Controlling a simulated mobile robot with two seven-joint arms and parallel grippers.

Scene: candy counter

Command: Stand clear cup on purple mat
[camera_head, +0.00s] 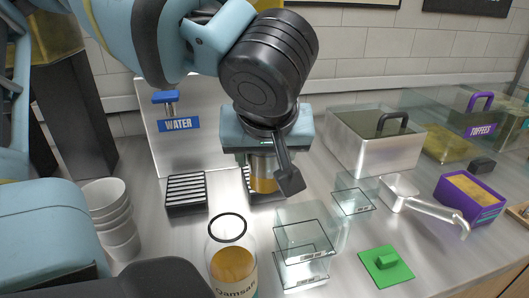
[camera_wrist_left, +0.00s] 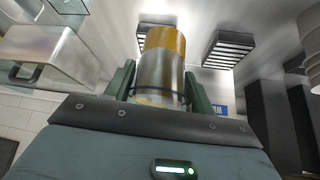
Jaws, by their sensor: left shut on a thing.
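My left gripper (camera_head: 263,160) points down and is shut on a clear round vessel with amber contents (camera_head: 263,184). In the left wrist view the vessel (camera_wrist_left: 160,70) sits between both fingers, its amber part away from my palm. I cannot tell whether it is the clear cup. It is over or just in front of a black slatted grate (camera_head: 250,185); whether it touches is unclear. A similar clear jar with a dark rim and amber contents (camera_head: 231,264) stands at the front. I see no purple mat. My right gripper is not in view.
White stacked cups (camera_head: 113,222) stand left; another slatted grate (camera_head: 186,192) is near the water tap (camera_head: 169,100). Clear square containers (camera_head: 305,235), a green lid-like piece (camera_head: 386,265), a metal scoop (camera_head: 430,207), a steel bin (camera_head: 375,145) and a purple box (camera_head: 470,198) stand right.

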